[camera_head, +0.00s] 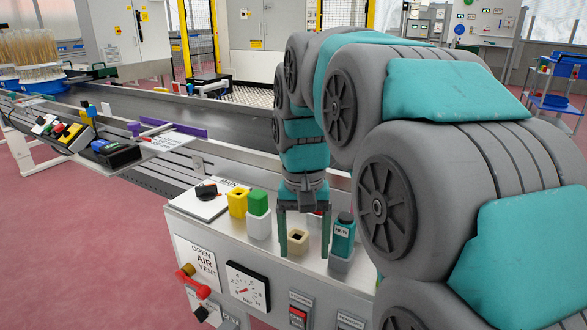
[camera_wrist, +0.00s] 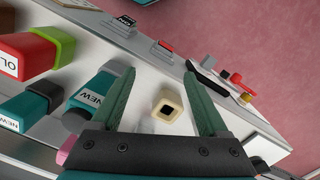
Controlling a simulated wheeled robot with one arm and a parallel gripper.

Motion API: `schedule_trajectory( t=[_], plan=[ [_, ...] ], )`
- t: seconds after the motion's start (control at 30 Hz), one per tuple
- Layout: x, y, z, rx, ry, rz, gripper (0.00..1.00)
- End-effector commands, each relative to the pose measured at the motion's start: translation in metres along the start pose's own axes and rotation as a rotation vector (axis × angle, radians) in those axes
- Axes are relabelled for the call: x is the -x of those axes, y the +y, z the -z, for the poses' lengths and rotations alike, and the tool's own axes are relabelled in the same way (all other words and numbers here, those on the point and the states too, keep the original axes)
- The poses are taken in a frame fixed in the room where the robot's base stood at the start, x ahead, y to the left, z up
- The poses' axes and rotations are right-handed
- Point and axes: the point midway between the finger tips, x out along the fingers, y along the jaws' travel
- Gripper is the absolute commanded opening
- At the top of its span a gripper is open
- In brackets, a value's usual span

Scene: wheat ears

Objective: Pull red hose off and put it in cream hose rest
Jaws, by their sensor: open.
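The cream hose rest (camera_head: 298,242), a small square block with a dark square hole, stands on the grey panel top. It shows between my fingers in the wrist view (camera_wrist: 168,106), with nothing seen in its hole. My gripper (camera_head: 304,254) points down over it, its two green fingers apart and empty; the wrist view shows the open fingers too (camera_wrist: 159,75). I cannot clearly make out the red hose. A small red patch (camera_head: 318,212) shows behind my gripper, and a pinkish rounded end (camera_wrist: 64,153) beside the gripper body in the wrist view; I cannot tell what either is.
Yellow (camera_head: 237,203) and green-and-white (camera_head: 258,214) blocks stand left. A red lever (camera_head: 196,284), a gauge (camera_head: 246,288) and buttons are on the front face. A conveyor runs behind.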

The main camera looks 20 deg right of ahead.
Motion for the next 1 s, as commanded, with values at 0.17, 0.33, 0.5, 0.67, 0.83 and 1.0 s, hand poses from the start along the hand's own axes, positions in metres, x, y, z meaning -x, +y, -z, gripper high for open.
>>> schedule_trajectory(
  t=[0.17,0.33,0.5,0.67,0.83,1.0],
  plan=[
    [0.026,0.002,0.04,-0.1,0.016,0.009,0.78],
    [0.054,0.008,0.085,-0.227,0.034,0.021,0.78],
    [0.077,0.02,0.126,-0.357,0.052,0.032,0.78],
    [0.086,0.027,0.145,-0.427,0.058,0.037,0.78],
    [0.087,0.029,0.15,-0.448,0.059,0.038,0.78],
    [0.076,0.029,0.15,-0.448,0.061,0.039,0.78]
  ],
)
